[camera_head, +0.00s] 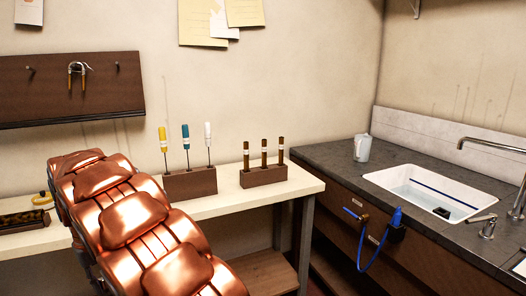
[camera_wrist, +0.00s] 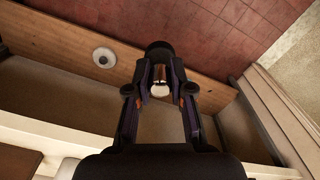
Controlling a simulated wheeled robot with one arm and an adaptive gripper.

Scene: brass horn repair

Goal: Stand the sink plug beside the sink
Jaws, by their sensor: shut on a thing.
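My gripper (camera_wrist: 160,72) shows in the wrist view with its fingers closed in on a dark round-ended thing (camera_wrist: 158,48). A small pale rounded piece (camera_wrist: 160,91) shows between the fingers. I cannot tell whether what I hold is the sink plug. A pale grey disc with a small knob in its middle (camera_wrist: 104,57) lies on a wooden shelf, apart from the fingers. The white sink (camera_head: 385,180) is set in the dark counter at the right of the head view. A small black thing (camera_head: 441,212) shows in the basin. My gripper is out of the head view.
The grey counter (camera_head: 326,153) has a pale mug (camera_head: 362,148) behind the sink and a tap (camera_head: 490,146) at its right. A blue hose (camera_head: 375,255) hangs at the counter's front. Two wooden racks (camera_head: 264,176) with upright tools stand on the pale bench (camera_head: 308,185).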

